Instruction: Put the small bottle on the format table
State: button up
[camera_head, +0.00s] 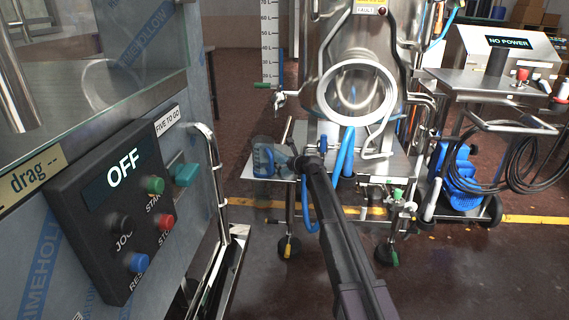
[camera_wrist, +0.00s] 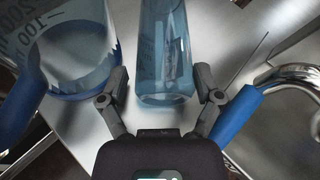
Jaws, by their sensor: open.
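The small bottle (camera_wrist: 164,50) is clear blue and stands on a bare steel surface in the wrist view. My gripper (camera_wrist: 160,88) is open, with one finger on each side of the bottle's near end. The fingers look apart from the bottle. In the head view my gripper (camera_head: 300,164) is at the steel shelf (camera_head: 262,173) in front of the tank, and the bottle is small and partly hidden there. I cannot tell any surface in view as the format table.
A clear measuring jug (camera_wrist: 78,50) with a blue handle is close left of my gripper. A blue hose (camera_wrist: 237,116) and a bent steel pipe (camera_wrist: 285,72) are close on the right. The tank (camera_head: 355,60) stands behind. An "OFF" control box (camera_head: 85,210) is at the left.

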jog(key=shift+r, duration=0.15)
jog(key=p+v, duration=0.4)
jog(key=v, duration=0.8)
jog(key=shift+p, duration=0.35)
jog(key=s+d+f+n+g+h, duration=0.2)
jog(key=s+d+n, duration=0.4)
jog(key=s, duration=0.6)
jog(key=s+d+f+n+g+h, duration=0.3)
jog(key=s+d+f+n+g, duration=0.2)
jog(key=s+n, duration=0.6)
jog(key=s+d+f+n+g+h, duration=0.3)
jog(key=s+d+n, duration=0.4)
jog(key=s, duration=0.8)
jog(key=shift+s+d+f+n+g, duration=0.25)
jog(key=shift+d+f+n+g, duration=0.15)
jog(key=shift+f+n, duration=0.45)
jog(key=shift+r, duration=0.15)
